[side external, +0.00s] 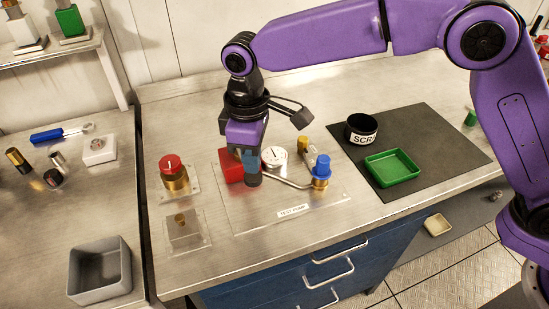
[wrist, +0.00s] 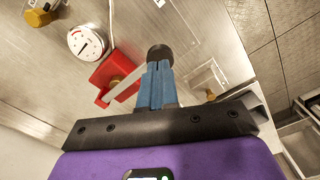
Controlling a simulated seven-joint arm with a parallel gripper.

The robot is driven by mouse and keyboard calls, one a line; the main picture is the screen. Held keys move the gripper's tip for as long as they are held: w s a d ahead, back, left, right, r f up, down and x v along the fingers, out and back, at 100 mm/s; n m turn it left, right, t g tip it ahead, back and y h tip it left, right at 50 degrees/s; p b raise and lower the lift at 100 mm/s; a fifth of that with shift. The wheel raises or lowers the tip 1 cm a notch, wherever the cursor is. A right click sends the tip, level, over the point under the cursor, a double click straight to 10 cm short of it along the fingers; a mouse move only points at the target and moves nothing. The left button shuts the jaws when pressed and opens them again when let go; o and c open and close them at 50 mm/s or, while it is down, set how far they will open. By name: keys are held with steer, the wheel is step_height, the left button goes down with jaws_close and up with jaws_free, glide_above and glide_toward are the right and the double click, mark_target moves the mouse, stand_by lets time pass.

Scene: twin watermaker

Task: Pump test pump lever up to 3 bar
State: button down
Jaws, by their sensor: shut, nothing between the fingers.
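The test pump stands on a clear base plate (side external: 240,215) labelled "TEST PUMP". It has a red block (side external: 230,166), a white-faced gauge (side external: 273,158) and a blue-capped brass fitting (side external: 321,170). The gauge (wrist: 87,41) also shows in the wrist view, but its reading is too small to tell. A pale lever bar (wrist: 126,86) crosses the red block (wrist: 117,80) toward a black knob (wrist: 159,52). My gripper (side external: 250,160) points down at the pump with its blue fingers shut and empty. The fingertips (wrist: 159,68) are at the black knob; whether they touch is unclear.
A red-topped brass fitting (side external: 173,172) and a small clear block (side external: 183,230) stand left of the pump. A dark mat (side external: 435,130) at right bears a black SCRAP cup (side external: 361,130) and green tray (side external: 392,168). A grey bin (side external: 100,270) sits at lower left.

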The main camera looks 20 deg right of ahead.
mark_target(253, 175)
stand_by(0.3)
steer(key=shift+f, duration=2.5)
steer(key=shift+r, duration=2.5)
step_height(253, 175, up, 6)
